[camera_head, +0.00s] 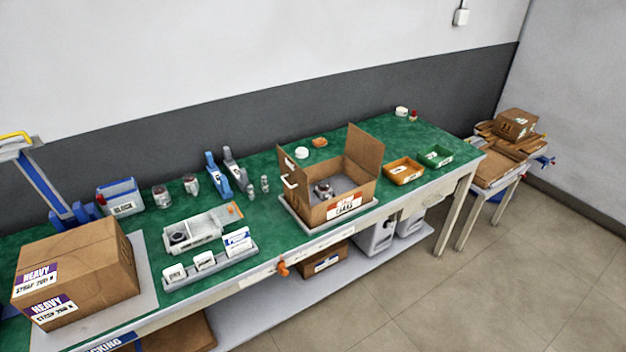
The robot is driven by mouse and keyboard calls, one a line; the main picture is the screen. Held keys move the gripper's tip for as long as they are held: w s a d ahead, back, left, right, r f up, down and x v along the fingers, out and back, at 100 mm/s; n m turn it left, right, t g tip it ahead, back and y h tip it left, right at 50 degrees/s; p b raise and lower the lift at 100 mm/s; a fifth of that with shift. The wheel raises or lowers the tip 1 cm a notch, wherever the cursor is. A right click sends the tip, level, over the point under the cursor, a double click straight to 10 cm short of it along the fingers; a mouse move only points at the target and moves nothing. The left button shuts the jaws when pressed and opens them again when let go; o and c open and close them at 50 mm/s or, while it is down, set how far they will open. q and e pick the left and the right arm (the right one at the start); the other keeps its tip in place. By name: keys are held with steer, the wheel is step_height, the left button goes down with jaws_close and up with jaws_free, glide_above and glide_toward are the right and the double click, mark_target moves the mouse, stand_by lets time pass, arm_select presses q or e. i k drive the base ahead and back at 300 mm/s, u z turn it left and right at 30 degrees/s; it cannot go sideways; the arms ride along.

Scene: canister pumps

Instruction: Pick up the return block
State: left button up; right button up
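Neither of my grippers shows in the head view. No block can be read clearly as the return block. Several white labelled blocks stand in a grey tray (248,258) at the front of the green bench: a left one (174,273), a middle one (205,261) and a right one (237,240) with a blue mark. Their print is too small to read. A blue and white bin (122,201) farther back has a label that seems to read "BLOCK"; its contents are unclear.
A heavy-labelled carton (78,270) stands at the left end of the bench (265,210). An open carton (342,205) with a metal part inside stands mid-bench. Orange (404,171) and green (436,157) trays sit right. Blue and grey upright tools (217,175) stand behind.

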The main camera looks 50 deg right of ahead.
mark_target(323, 190)
steer(key=z, duration=0.55)
steer(key=i, duration=0.95)
steer(key=z, duration=0.95)
